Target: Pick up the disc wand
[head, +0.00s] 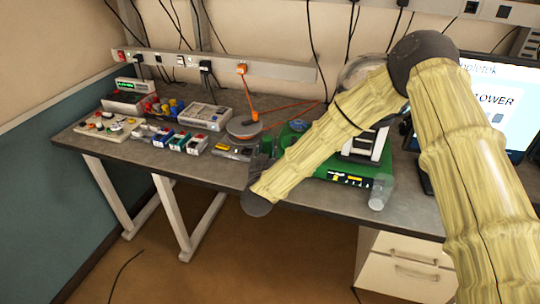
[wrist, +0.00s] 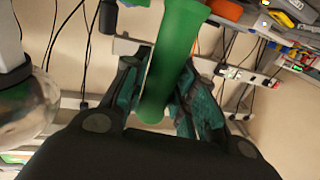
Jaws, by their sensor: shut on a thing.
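In the wrist view a smooth green rod (wrist: 172,55) runs from the top edge down between the two teal-padded fingers of my gripper (wrist: 160,100). The fingers touch it on both sides and are shut on it. In the head view my gripper (head: 262,168) is a small dark shape at the front edge of the bench, partly hidden by my arm. The held rod cannot be made out there.
The grey bench (head: 222,170) carries a grey disc with an orange stick (head: 243,128), a grey instrument (head: 206,116) and several small boxes at left. A green base (head: 345,168) stands behind my arm, with a clear cup (head: 380,192) at its right. A monitor (head: 497,100) is at right.

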